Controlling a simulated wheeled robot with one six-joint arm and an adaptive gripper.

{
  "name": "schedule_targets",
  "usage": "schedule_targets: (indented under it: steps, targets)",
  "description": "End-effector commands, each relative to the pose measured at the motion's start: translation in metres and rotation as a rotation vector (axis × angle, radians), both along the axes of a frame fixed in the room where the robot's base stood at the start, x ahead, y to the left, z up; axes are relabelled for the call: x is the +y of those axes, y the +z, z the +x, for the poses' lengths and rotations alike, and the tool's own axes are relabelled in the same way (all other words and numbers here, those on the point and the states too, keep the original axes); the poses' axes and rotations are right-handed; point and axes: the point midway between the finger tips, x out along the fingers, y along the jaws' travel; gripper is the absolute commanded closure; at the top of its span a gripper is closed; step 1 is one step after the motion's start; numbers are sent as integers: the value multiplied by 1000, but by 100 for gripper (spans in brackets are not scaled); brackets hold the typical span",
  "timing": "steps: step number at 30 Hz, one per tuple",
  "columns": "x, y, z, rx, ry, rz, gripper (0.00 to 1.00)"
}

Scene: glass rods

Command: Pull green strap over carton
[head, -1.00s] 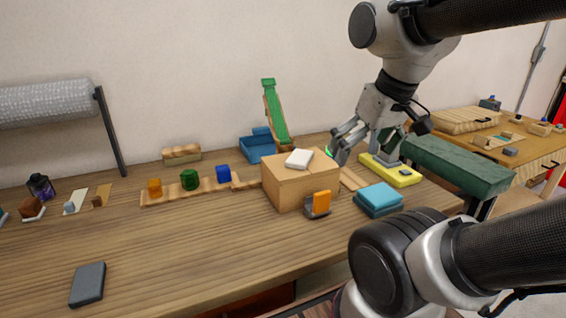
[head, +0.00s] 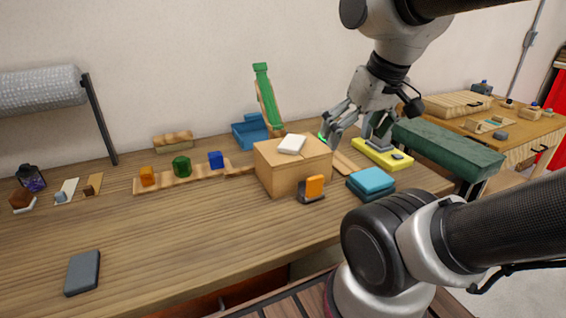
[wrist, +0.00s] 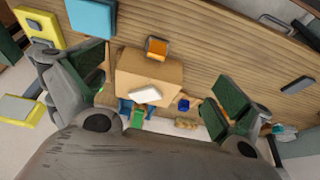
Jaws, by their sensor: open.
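The carton (head: 292,172) is a closed tan box on the bench, with a white block (head: 291,144) on its top. The green strap (head: 266,95) stands up behind the carton, leaning slightly, with a wider tab at its top end and wood along its side. In the wrist view the strap (wrist: 138,119) shows just beyond the carton (wrist: 148,72). My gripper (head: 329,138) is at the carton's back right, apart from the strap. In the wrist view its green-padded fingers are wide apart with nothing held between them. The strap's lower end is hidden behind the carton.
An orange block in a dark holder (head: 312,189) stands before the carton, with teal pads (head: 370,182) to its right. A yellow tray (head: 383,154) is near my gripper. A blue bin (head: 247,134) stands behind. The front left bench is mostly clear except a grey slab (head: 83,272).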

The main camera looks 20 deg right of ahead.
Motion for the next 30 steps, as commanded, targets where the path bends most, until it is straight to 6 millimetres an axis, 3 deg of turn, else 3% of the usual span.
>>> schedule_targets:
  steps: [5, 11, 17, 20, 23, 30]
  targets:
    - [0, 0, 0, 0, 0, 0, 0]
    - [0, 0, 0, 2, 0, 0, 32]
    - [0, -20, 13, 114, 1, 0, 32]
    - [0, -14, 51, 164, 2, 0, 32]
    - [1, 1, 108, 189, 2, 0, 32]
    - [1, 24, 272, 193, 3, -2, 32]
